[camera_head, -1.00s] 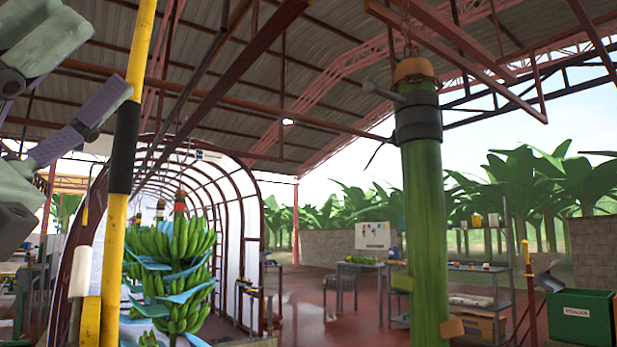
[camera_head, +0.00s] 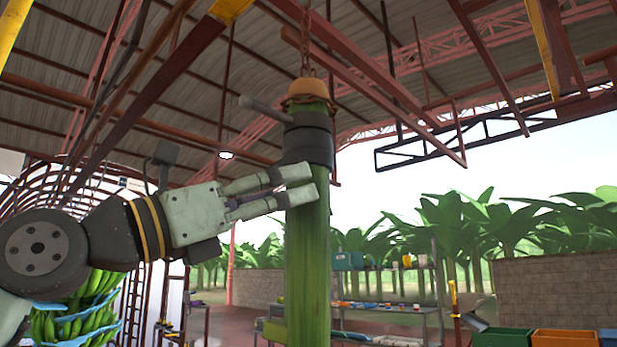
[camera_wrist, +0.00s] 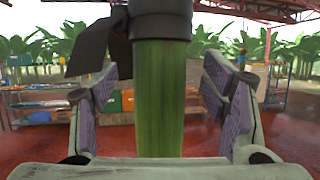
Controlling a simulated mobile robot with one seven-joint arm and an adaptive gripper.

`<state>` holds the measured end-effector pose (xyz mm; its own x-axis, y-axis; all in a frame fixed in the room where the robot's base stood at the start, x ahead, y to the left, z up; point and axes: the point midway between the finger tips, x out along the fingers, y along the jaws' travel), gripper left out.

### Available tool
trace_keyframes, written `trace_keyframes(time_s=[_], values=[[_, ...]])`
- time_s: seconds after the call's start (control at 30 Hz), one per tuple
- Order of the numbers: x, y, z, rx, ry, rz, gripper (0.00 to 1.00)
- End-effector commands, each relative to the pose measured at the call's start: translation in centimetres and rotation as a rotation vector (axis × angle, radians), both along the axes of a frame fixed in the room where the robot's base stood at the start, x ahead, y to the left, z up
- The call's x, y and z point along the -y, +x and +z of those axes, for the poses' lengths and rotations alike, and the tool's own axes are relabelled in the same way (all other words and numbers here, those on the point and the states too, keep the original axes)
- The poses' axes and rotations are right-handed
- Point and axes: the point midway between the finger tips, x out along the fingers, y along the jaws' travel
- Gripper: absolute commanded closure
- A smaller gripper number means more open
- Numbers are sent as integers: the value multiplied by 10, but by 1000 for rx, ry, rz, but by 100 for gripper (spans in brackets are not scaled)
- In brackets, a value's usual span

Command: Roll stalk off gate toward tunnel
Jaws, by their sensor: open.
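The stalk (camera_head: 307,245) is a thick green stem hanging upright from a chain, with an orange cap and a dark band (camera_head: 308,143) with a grey handle near its top. My gripper (camera_head: 298,184) reaches in from the left at the stalk, just below the band. In the wrist view the stalk (camera_wrist: 160,100) stands between my two open purple-padded fingers, with a gap on both sides. Its lower end is out of view. The tunnel (camera_head: 75,190) is the arched red frame at the left, partly hidden by my arm. I cannot make out the gate for certain.
Red overhead beams (camera_head: 370,75) run above the stalk. A banana bunch (camera_head: 85,305) hangs at the lower left, behind my arm. Shelves (camera_head: 390,290), a block wall (camera_head: 560,285) and coloured crates (camera_head: 565,341) stand farther back on the right.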

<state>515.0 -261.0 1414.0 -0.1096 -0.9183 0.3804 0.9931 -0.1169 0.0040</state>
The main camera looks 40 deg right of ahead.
Motion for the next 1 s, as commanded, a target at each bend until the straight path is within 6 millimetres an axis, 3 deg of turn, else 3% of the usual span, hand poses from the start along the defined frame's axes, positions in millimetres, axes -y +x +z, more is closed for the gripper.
trace_keyframes(time_s=[0.1,0.3,0.67,1.0], values=[[21,-3,11,1,1,-2,33],[42,-5,19,-1,-2,-1,33],[47,-6,20,-1,-2,0,33],[47,-6,20,-1,-2,0,54]])
